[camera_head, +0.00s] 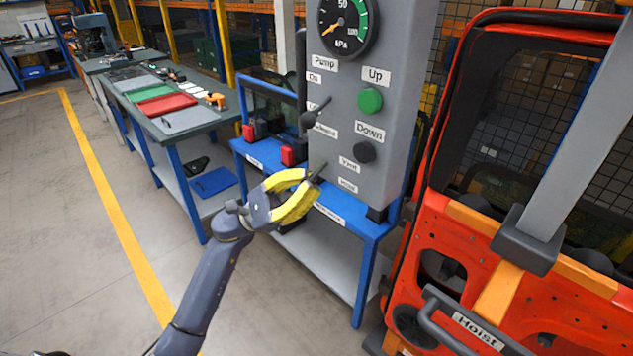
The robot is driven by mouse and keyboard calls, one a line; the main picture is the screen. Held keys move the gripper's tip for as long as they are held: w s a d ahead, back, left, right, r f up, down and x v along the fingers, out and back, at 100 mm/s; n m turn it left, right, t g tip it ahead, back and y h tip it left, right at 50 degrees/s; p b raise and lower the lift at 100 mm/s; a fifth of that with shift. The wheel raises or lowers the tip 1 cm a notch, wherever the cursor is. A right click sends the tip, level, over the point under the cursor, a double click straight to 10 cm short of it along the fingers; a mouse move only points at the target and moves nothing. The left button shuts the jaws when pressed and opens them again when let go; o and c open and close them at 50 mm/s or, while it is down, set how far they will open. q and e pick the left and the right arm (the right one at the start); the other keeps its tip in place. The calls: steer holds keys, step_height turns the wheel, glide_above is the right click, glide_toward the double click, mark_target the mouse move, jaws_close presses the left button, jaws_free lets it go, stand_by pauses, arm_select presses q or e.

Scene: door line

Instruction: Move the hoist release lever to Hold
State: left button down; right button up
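The grey control box (392,95) carries a dark lever (321,169) beside the Vent label (349,165). A lower label (347,185) below it is too blurred to read surely. My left gripper (313,182), with yellow fingers, is at this lever, its fingertips apart on either side of the lever's end. The fingers hide that end, so I cannot tell whether they grip it. A second lever with a dark knob (308,119) sits higher, under the Pump label (325,63). My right gripper is not in view.
A green Up button (369,101), a black Down button (364,152) and a gauge (347,25) are on the box. The blue bench (357,228) stands under it. An orange door (440,230) with a hoist handle (455,325) is close on the right. Floor at left is clear.

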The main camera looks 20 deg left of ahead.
arm_select(q)
steer(key=c, duration=1.2)
jaws_free()
steer(key=shift+c, duration=0.2)
steer(key=v, duration=1.2)
